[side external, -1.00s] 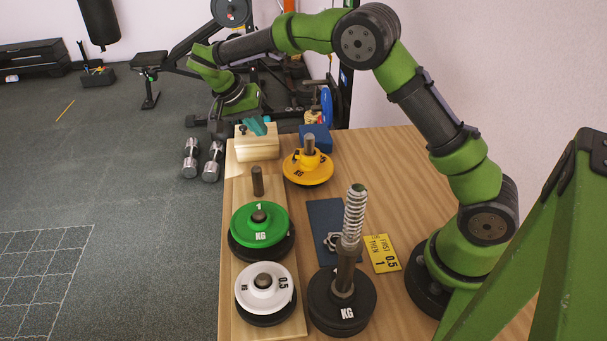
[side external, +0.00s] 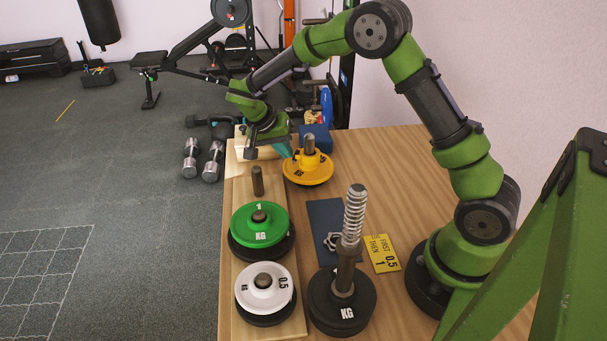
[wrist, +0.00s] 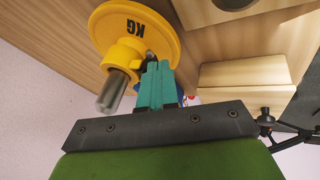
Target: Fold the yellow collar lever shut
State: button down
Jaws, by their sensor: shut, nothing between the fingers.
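The yellow collar (side external: 310,158) sits around a short metal post on top of a yellow disc (side external: 318,176) at the back of the table. The collar (wrist: 122,55) and the disc (wrist: 160,22) also show in the wrist view. The lever's exact position is hard to make out; a small dark part shows by the collar near my fingertips. My gripper (side external: 284,150) has teal fingers, shut and empty, just left of the collar. In the wrist view my gripper (wrist: 153,84) points at the collar's side; whether it touches is unclear.
A wooden block (side external: 240,150) is partly hidden behind my gripper, and a blue block (side external: 318,134) stands behind the collar. A wooden board with green (side external: 262,232) and white (side external: 255,297) discs lies in front. A spring post (side external: 354,215) rises at front right, beside a yellow card (side external: 382,254).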

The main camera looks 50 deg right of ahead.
jog(key=shift+s+d+f+g+h, duration=0.1)
jog(key=shift+s+f+g+h, duration=0.05)
jog(key=shift+f+g+h, duration=0.4)
jog(key=shift+f, duration=0.15)
